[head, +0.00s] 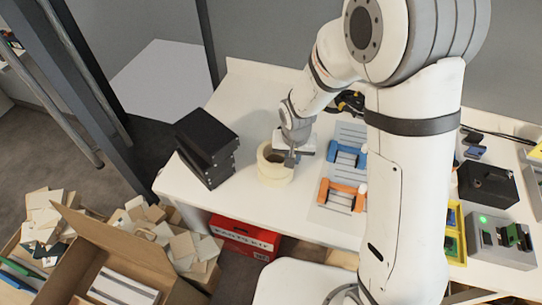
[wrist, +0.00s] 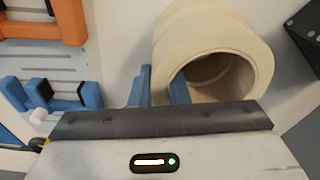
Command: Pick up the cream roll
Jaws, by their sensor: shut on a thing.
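Cream rolls stand stacked at the left part of the white table in the head view, with the upper cream roll (head: 267,160) on top. My gripper (head: 291,160) is at the right side of this roll, pointing down. In the wrist view, the cream roll (wrist: 225,38) shows its round hollow core. My gripper's blue fingers (wrist: 160,88) straddle its near wall, one inside the hole and one outside. They are shut on that wall. Whether the upper roll rests on the one below is hard to tell.
A black box stack (head: 207,147) stands left of the rolls. A grey panel with blue and orange holders (head: 342,196) lies to the right. A black case (head: 487,184) and a grey device (head: 500,243) are farther right. Open cartons lie on the floor, lower left.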

